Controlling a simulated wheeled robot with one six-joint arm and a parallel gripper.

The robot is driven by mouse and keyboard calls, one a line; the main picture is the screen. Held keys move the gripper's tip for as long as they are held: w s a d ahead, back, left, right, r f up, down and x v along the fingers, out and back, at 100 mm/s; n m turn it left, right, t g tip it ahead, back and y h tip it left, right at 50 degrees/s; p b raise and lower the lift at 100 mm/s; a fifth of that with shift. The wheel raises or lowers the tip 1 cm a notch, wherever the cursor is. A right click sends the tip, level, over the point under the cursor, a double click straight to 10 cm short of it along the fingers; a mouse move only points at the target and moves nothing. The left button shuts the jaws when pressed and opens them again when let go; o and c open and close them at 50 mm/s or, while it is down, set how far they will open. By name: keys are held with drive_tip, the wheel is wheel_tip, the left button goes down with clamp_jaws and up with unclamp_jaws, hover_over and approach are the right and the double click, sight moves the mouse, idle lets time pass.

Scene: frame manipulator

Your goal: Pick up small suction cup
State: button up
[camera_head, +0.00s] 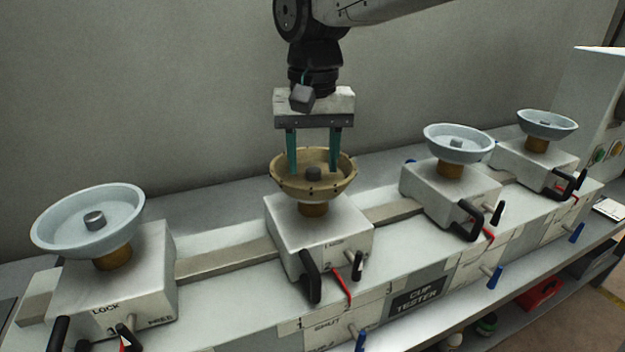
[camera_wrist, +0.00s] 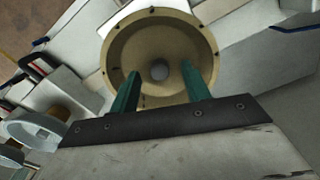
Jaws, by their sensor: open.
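A tan suction cup (camera_head: 290,183) with a grey centre knob sits on a white block in the middle of the head view. It also shows in the wrist view (camera_wrist: 118,50). My gripper (camera_head: 313,168) is open above it, pointing down. The two green fingers stand apart within the outline of the cup's rim, one on each side of the knob. In the wrist view the knob (camera_wrist: 159,70) lies between the fingertips. I cannot tell how deep the fingertips reach, and nothing is held.
Pale blue cups stand on similar blocks at the left (camera_head: 60,225) and right (camera_head: 440,140), with another at the far right (camera_head: 530,120). Black and red levers project from the block fronts. A grey wall (camera_head: 130,90) rises behind.

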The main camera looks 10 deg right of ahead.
sight(313, 168)
drive_tip(key=shift+f, duration=0.35)
clamp_jaws()
drive_tip(key=shift+r, duration=0.1)
wheel_tip(313, 168, up, 15)
idle(1.0)
